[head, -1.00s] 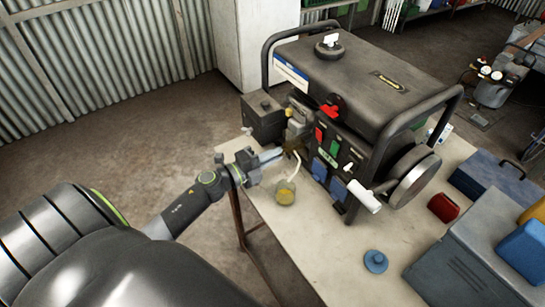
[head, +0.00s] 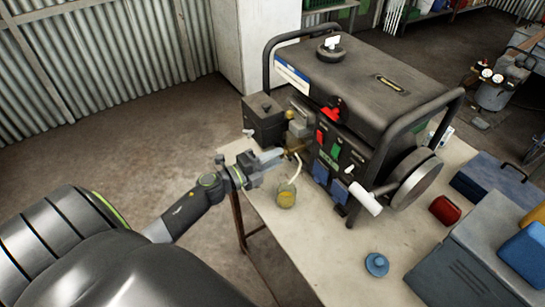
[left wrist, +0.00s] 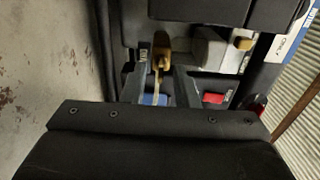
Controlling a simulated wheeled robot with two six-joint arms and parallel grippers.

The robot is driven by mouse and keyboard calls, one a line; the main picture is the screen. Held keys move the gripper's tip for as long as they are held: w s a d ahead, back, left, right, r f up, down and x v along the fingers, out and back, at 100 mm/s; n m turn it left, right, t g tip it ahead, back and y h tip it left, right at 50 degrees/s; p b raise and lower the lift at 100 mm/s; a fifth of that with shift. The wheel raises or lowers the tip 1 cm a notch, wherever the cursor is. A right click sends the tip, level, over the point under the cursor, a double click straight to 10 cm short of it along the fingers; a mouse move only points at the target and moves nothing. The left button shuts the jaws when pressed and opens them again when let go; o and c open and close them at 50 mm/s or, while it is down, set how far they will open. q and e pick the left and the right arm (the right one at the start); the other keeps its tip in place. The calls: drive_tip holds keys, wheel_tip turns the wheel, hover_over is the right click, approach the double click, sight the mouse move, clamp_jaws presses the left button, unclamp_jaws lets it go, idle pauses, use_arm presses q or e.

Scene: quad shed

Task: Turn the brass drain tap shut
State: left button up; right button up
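The brass drain tap (head: 293,150) is low on the near left side of the dark generator (head: 365,85), partly hidden by my left gripper. My left gripper (head: 277,158) is at the tap, coming from the left. In the left wrist view the brass tap lever (left wrist: 160,62) shows between the two spread fingers of the gripper (left wrist: 158,88). A gap shows around the lever, and I cannot tell whether either finger touches it. My right gripper is not in view.
A pale tube runs down to a small jar of yellowish liquid (head: 286,195) on the table (head: 320,240), just below my left gripper. A blue cap (head: 376,264), a red object (head: 444,209) and a grey-blue box (head: 470,250) are to the right. The front middle of the table is clear.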

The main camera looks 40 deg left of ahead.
use_arm(q)
drive_tip(key=b+v, duration=0.3)
drive_tip(key=v, duration=1.4)
drive_tip(key=shift+s, duration=0.2)
idle(0.4)
